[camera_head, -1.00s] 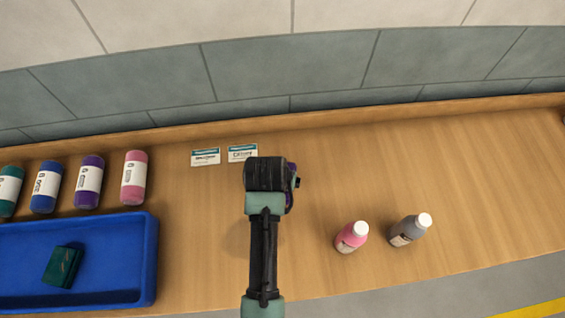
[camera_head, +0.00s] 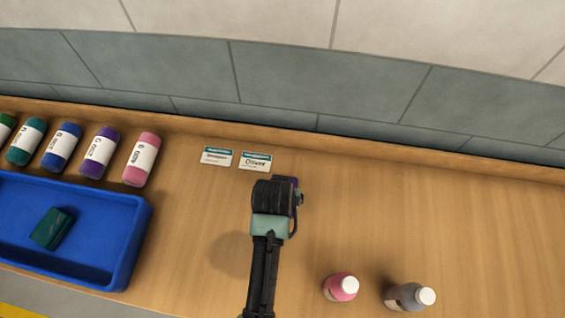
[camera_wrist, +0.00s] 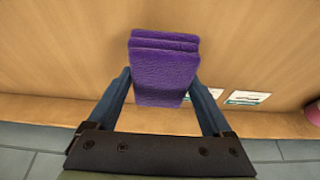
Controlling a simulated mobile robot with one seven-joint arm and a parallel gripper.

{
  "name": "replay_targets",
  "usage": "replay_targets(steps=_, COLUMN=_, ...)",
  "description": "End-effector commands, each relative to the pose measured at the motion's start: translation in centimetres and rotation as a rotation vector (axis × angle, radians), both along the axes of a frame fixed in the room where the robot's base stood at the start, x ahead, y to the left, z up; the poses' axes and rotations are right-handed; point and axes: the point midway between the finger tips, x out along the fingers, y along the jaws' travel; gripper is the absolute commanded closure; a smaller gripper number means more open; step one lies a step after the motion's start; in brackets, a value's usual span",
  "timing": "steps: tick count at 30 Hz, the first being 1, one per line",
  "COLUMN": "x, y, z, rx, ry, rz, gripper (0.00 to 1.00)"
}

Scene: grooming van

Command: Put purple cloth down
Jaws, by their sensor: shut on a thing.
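The purple cloth (camera_wrist: 165,68) is a folded block in the wrist view, held between the two fingers of my gripper (camera_wrist: 163,92). The table's wooden surface shows beneath it. In the head view my gripper (camera_head: 282,186) is over the table, just in front of two small labels. A shadow lies on the wood to the left of my arm, so the gripper seems above the surface; the exact height I cannot tell.
Two white labels (camera_head: 255,162) lie near the back wall. Several wrapped rolls, one pink (camera_head: 141,160), line the back left. A blue tray (camera_head: 128,243) holds a dark green folded cloth (camera_head: 52,229). A pink bottle (camera_head: 341,287) and grey bottle (camera_head: 409,296) stand front right.

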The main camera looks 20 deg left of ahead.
Motion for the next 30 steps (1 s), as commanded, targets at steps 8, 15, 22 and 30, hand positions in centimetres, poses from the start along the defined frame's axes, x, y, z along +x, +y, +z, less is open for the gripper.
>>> replay_targets(steps=8, x=0.0, y=0.0, z=-2.9, rx=0.0, ry=0.001, rz=-0.001, gripper=0.6)
replay_targets(steps=15, x=0.0, y=0.0, z=-3.0, rx=0.0, ry=0.0, rz=-0.001, gripper=0.6)
replay_targets(steps=22, x=0.0, y=0.0, z=-3.2, rx=0.0, ry=0.001, rz=-0.001, gripper=0.0)
replay_targets(steps=30, x=0.0, y=0.0, z=-2.9, rx=0.0, ry=0.0, rz=-0.001, gripper=0.0)
